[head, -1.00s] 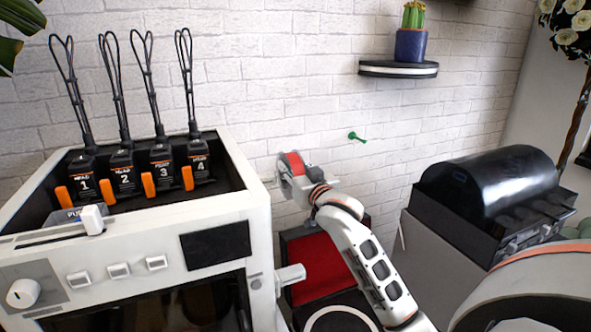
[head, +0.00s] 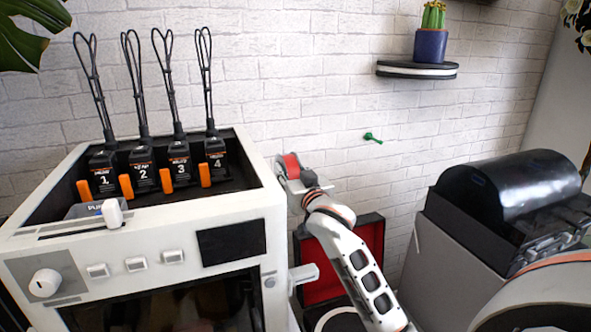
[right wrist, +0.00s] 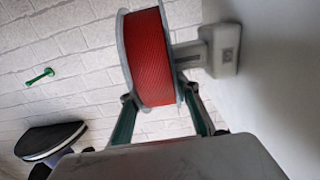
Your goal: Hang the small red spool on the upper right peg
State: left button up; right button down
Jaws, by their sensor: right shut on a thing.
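The small red spool (head: 291,167) has pale grey flanges and shows beside the upper right edge of the white printer-like machine. My right gripper (head: 300,183) is shut on it. In the right wrist view the red spool (right wrist: 152,58) stands upright between the two fingers of my right gripper (right wrist: 163,112). A grey bracket (right wrist: 222,50) on a pale surface reaches to the spool's right flange; I cannot tell whether the spool sits on it. A green peg (head: 373,138) sticks out of the brick wall, bare, right of the spool. It also shows in the right wrist view (right wrist: 40,77). My left gripper is out of view.
The white machine (head: 150,240) with several numbered black tools stands at left. A black shelf (head: 417,70) with a cactus pot is above right of the peg. A black-topped grey unit (head: 450,240) stands at right. An open red-lined case (head: 370,235) lies behind my right arm.

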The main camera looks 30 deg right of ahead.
jog(key=shift+w+a+r, duration=0.1)
jog(key=shift+w+a, duration=0.15)
jog(key=shift+a, duration=0.75)
jog(key=shift+f, duration=0.3)
jog(key=c, duration=1.6)
grip_release()
jog(key=shift+f, duration=0.1)
jog(key=shift+o, duration=0.8)
jog(key=shift+d, duration=0.1)
jog(key=shift+f, duration=0.1)
